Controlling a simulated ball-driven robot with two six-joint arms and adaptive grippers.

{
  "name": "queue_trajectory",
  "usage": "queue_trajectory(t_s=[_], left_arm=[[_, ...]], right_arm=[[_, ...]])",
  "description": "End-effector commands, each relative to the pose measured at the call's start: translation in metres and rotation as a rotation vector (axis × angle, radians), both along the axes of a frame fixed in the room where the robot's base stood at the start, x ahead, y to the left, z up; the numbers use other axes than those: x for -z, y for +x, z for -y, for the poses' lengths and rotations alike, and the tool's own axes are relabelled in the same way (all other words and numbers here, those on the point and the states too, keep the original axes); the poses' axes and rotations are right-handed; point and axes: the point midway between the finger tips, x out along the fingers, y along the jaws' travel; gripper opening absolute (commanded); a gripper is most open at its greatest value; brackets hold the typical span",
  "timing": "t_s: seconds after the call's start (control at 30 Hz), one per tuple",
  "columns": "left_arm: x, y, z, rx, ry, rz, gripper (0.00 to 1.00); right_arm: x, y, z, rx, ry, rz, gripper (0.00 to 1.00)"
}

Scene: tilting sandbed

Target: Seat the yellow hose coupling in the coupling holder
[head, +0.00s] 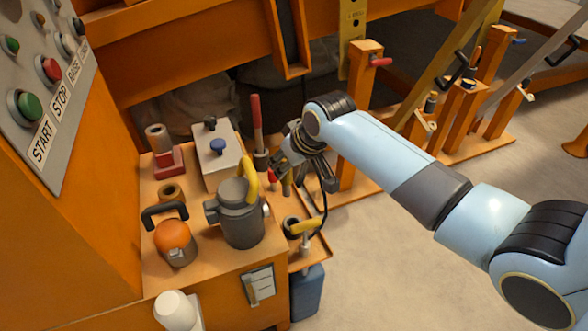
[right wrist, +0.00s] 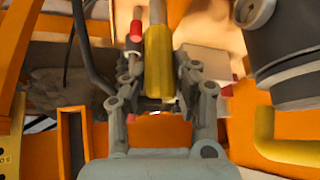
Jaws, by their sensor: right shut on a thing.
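My right gripper (head: 288,170) reaches in from the right, above the small orange side shelf, beside the grey canister. In the right wrist view its two grey fingers (right wrist: 163,98) close around a yellow cylindrical piece, which I take as the yellow hose coupling (right wrist: 158,62). The piece stands between the fingers with a paler end beyond it. In the head view the gripper and nearby tools largely hide it. My left gripper is out of view.
The grey canister (head: 241,216) with a yellow handle stands close left of my gripper. A red-handled lever (head: 256,120) rises behind. A black hose (head: 325,212) hangs by the shelf. An orange ball-shaped object (head: 173,237) stands at left. Open floor lies right.

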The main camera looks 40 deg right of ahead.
Motion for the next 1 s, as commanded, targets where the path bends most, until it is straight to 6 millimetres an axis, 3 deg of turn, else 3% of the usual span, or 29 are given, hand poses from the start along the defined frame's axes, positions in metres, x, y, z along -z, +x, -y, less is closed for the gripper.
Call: queue_trajectory(t_s=[0.1, 0.2, 0.77, 1.0], left_arm=[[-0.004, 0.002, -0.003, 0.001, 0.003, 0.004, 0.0], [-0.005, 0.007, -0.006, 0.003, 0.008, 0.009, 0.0], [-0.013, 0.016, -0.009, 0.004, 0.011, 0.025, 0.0], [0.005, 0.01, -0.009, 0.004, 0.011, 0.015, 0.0]], right_arm=[[0.023, -0.011, 0.007, 0.03, 0.0, 0.001, 0.0], [0.032, -0.015, 0.009, 0.039, 0.0, 0.004, 0.0], [0.031, -0.017, 0.009, 0.025, 0.004, 0.003, 0.0], [0.057, -0.017, 0.009, 0.023, 0.004, 0.003, 0.0]])
